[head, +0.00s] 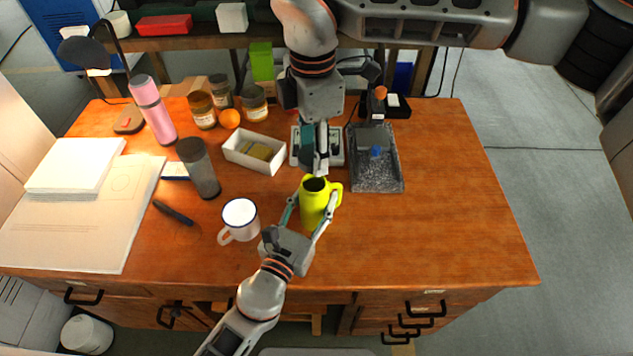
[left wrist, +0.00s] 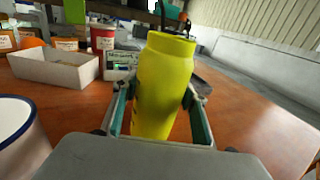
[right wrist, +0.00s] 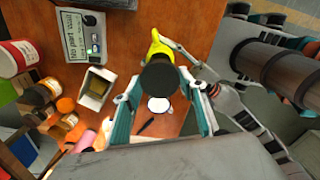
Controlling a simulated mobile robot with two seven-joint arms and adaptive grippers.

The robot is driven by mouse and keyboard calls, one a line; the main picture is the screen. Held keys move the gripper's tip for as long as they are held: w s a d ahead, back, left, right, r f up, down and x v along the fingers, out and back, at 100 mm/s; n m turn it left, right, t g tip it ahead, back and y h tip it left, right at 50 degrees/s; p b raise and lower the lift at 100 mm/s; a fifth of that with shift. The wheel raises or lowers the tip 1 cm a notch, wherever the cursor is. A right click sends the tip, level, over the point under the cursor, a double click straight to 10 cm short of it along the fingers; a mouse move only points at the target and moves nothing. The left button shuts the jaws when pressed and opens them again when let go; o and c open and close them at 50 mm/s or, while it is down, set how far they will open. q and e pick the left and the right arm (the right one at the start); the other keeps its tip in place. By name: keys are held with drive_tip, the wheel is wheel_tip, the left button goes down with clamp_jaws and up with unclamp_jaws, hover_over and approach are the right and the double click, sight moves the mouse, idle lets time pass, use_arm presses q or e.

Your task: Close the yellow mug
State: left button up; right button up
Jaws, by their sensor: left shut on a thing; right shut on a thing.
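The yellow mug (head: 313,207) stands upright near the front middle of the desk. My left gripper (head: 309,218) is shut around its body, one finger on each side. In the left wrist view the mug (left wrist: 163,88) fills the space between the fingers, its yellow rim showing. My right gripper (head: 321,170) points down from above, just over the mug. In the right wrist view a dark round lid (right wrist: 158,77) sits between its fingertips, in front of the mug (right wrist: 158,45). I cannot tell whether the lid touches the rim.
A white mug (head: 240,217) with a blue rim stands left of my left gripper. A grey tray (head: 390,180) lies to the right. A white box (head: 243,146), a grey tumbler (head: 200,170) and several jars stand to the left. The right side of the desk is clear.

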hover_over(312, 176)
drive_tip(key=s, duration=0.2)
drive_tip(key=shift+s+d+f, duration=0.1)
drive_tip(key=shift+f, duration=0.95)
drive_tip(key=shift+d+f, duration=0.1)
drive_tip(key=shift+f, duration=0.9)
drive_tip(key=shift+f, duration=0.9)
drive_tip(key=shift+f, duration=0.6)
drive_tip(key=m, duration=1.1)
drive_tip(key=shift+s+a, duration=0.15)
drive_tip(key=shift+m, duration=1.1)
